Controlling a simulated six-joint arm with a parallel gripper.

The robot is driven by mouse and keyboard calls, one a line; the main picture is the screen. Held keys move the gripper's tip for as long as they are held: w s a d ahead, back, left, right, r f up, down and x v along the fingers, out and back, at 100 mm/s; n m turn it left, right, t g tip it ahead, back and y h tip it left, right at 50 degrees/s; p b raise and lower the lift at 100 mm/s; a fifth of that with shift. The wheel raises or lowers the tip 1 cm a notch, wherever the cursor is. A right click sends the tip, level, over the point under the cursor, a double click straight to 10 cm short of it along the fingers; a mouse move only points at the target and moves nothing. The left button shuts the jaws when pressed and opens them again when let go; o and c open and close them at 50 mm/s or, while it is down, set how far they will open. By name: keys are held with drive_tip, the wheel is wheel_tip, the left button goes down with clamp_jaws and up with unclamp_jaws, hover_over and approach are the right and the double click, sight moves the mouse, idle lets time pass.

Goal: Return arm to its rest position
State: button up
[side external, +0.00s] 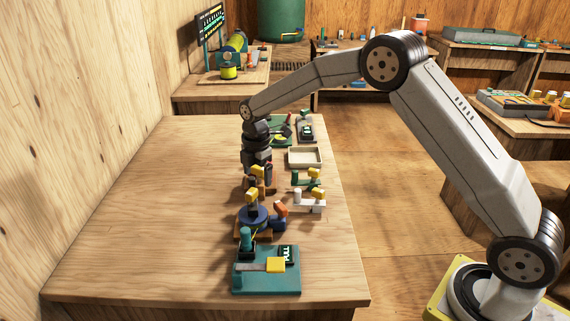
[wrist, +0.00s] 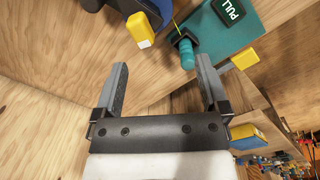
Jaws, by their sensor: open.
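In the side view my gripper (side external: 262,180) hangs from the bent arm above the middle of the wooden table (side external: 130,230). There its fingers partly blend with the tackle pieces behind and below, so the exact gap to them is hard to tell. My arm reaches across from the base at lower right, its elbow raised high.
A teal device (side external: 268,286) with a yellow block stands at the table's front; its PULL label (wrist: 230,10) shows in the wrist view. A blue round reel-like piece (side external: 254,215), white fixture (side external: 310,200) and shallow tray (side external: 305,157) stand nearby. The table's left side is clear.

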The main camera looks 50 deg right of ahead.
drive_tip(key=s+d+r+m+t, duration=0.1)
drive_tip(key=s+m+t, duration=0.1)
drive_tip(key=s+m, duration=1.6)
drive_tip(key=s, duration=0.9)
drive_tip(key=shift+s+r+m, duration=0.25)
drive_tip(key=shift+m, duration=0.05)
